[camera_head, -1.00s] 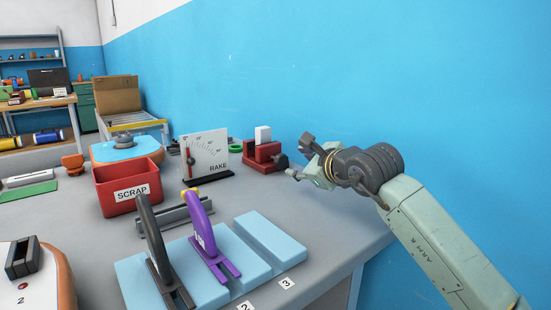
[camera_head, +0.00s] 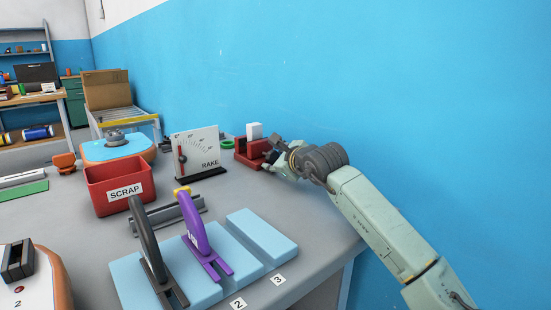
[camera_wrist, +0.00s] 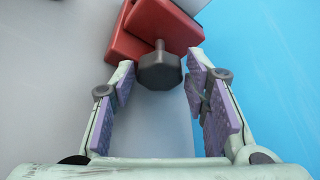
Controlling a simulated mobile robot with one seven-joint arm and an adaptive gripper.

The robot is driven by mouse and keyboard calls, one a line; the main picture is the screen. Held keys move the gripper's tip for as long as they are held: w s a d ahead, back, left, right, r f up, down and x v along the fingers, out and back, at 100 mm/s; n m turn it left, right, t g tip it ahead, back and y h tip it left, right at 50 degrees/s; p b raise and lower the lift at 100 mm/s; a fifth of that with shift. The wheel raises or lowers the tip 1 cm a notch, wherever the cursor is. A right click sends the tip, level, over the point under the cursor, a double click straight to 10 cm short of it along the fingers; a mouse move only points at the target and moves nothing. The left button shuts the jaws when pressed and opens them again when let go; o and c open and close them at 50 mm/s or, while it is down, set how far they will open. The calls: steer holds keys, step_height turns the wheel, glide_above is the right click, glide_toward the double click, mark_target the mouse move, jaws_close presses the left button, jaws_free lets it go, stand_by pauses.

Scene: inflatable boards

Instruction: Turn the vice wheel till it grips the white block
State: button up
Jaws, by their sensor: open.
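The red vice (camera_head: 247,151) stands on the grey bench near the blue wall. The white block (camera_head: 254,131) sits upright at its jaws; whether they touch it is not clear. In the wrist view the red vice body (camera_wrist: 150,30) is at the top, with the dark faceted vice wheel (camera_wrist: 159,68) facing me. My gripper (camera_wrist: 160,100) is open, its purple-padded fingers on either side of the space just in front of the wheel. The wheel lies between the fingertip ends, with gaps showing on both sides. In the head view my gripper (camera_head: 277,162) hides most of the wheel.
A gauge board marked RAKE (camera_head: 197,150) stands left of the vice. A red SCRAP bin (camera_head: 122,186) is further left. Light-blue boards (camera_head: 262,236) with a black and a purple handle (camera_head: 197,225) lie in front. The blue wall is close on the right.

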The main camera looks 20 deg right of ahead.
steer(key=c, duration=0.9)
steer(key=shift+o, duration=0.2)
steer(key=m, duration=0.1)
steer(key=m+g+y+p, duration=0.1)
steer(key=m+y, duration=0.1)
steer(key=m, duration=0.1)
steer(key=shift+d+r+p, duration=0.15)
steer(key=shift+r+p, duration=0.1)
steer(key=shift+p, duration=0.15)
steer(key=m+g+y+p, duration=0.1)
steer(key=m+y+p, duration=0.1)
steer(key=shift+d+m, duration=0.1)
steer(key=shift+m, duration=0.3)
steer(key=shift+w+f+m+y+p, duration=0.1)
steer(key=shift+m+y+p, duration=0.5)
steer(key=shift+m+p, duration=0.2)
